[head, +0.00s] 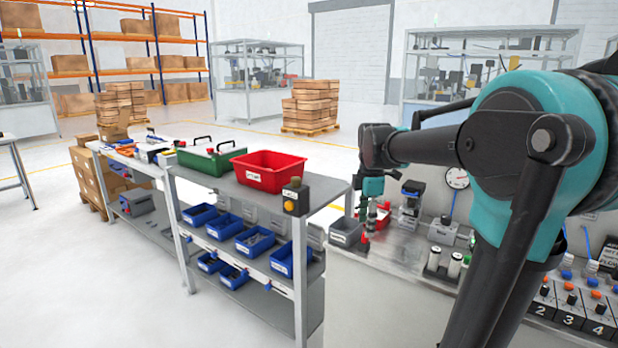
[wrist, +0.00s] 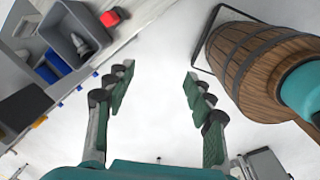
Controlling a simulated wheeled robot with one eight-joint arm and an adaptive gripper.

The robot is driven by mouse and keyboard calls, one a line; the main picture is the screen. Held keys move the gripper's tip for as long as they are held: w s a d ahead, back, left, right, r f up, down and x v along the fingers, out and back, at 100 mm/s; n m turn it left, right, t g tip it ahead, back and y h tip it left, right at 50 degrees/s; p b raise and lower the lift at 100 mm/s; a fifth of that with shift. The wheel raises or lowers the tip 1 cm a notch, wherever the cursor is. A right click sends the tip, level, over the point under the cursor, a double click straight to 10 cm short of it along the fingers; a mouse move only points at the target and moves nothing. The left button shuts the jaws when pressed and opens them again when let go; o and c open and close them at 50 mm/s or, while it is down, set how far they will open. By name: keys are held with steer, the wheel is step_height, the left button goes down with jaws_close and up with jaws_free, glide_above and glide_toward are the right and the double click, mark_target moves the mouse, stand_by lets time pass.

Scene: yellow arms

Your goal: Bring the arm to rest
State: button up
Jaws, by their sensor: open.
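My arm (head: 460,140) reaches in from the right of the head view, with a dark forearm and teal joint covers. It stretches left over the grey workbench (head: 405,262). My gripper hangs at the end of the arm, small and partly mixed with things behind it. In the wrist view my gripper (wrist: 157,80) has its two fingers spread wide apart, with nothing between them but pale floor or surface. Whether it touches anything on the bench is hard to tell in the head view.
A wooden barrel (wrist: 255,65) is right of the fingers in the wrist view; a grey bin (wrist: 78,32) is upper left. The head view shows a rack with a red crate (head: 268,170), a green case (head: 211,158), blue bins and a button box (head: 295,197). Open floor lies left.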

steer(key=s+d+f+m+t, duration=0.3)
steer(key=s+f+m, duration=1.5)
steer(key=f+m, duration=0.1)
steer(key=shift+s+f, duration=0.25)
steer(key=shift+f, duration=0.55)
steer(key=shift+c, duration=0.6)
